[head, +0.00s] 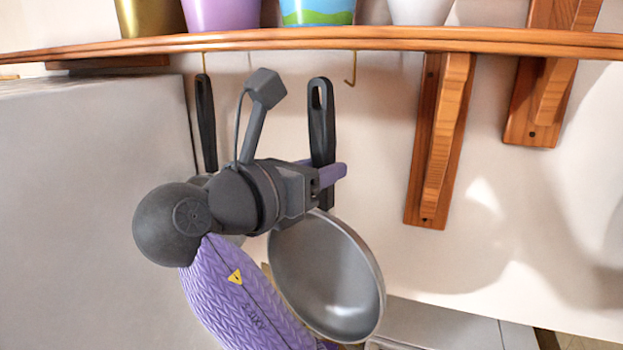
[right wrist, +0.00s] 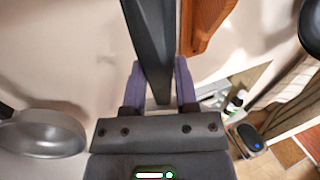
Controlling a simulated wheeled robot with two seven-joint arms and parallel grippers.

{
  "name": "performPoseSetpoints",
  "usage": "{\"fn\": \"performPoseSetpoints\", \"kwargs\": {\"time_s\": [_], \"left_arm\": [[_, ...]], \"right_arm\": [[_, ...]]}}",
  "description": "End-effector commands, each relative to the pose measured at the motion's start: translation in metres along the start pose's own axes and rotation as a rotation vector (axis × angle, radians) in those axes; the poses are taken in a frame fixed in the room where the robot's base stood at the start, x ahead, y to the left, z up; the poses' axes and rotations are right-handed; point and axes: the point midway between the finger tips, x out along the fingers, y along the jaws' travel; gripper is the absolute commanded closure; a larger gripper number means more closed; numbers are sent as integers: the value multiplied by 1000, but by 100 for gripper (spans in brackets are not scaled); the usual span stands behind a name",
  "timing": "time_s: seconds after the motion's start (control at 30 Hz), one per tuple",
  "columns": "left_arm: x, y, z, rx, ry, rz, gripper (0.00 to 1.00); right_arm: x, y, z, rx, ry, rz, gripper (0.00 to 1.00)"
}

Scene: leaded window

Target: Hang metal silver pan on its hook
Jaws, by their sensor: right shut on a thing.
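The metal silver pan (head: 328,278) hangs below my right gripper (head: 330,176), its grey bowl facing the camera. The gripper's purple fingers are shut on the pan's black handle (head: 321,105), which stands nearly upright. The handle also shows between the fingers in the right wrist view (right wrist: 150,40). The slot at the handle's top is just below the shelf edge. A brass hook (head: 350,72) hangs under the shelf, a little right of the handle top and apart from it in the picture. My left gripper is not in view.
A wooden shelf (head: 400,40) with several pots runs above. Another black-handled pan (head: 205,110) hangs at a hook to the left, partly behind my arm. A wooden bracket (head: 436,150) stands to the right. A large pale box-like surface (head: 90,200) fills the left.

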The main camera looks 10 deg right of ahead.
Motion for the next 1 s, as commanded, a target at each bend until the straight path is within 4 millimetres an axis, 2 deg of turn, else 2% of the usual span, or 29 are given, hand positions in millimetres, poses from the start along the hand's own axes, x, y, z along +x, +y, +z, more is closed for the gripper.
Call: {"fn": "performPoseSetpoints", "kwargs": {"time_s": [0.8,1.0], "left_arm": [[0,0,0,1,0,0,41],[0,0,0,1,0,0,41]], "right_arm": [[62,21,14,2,-1,-1,100],[78,22,13,1,-1,-1,100]]}}
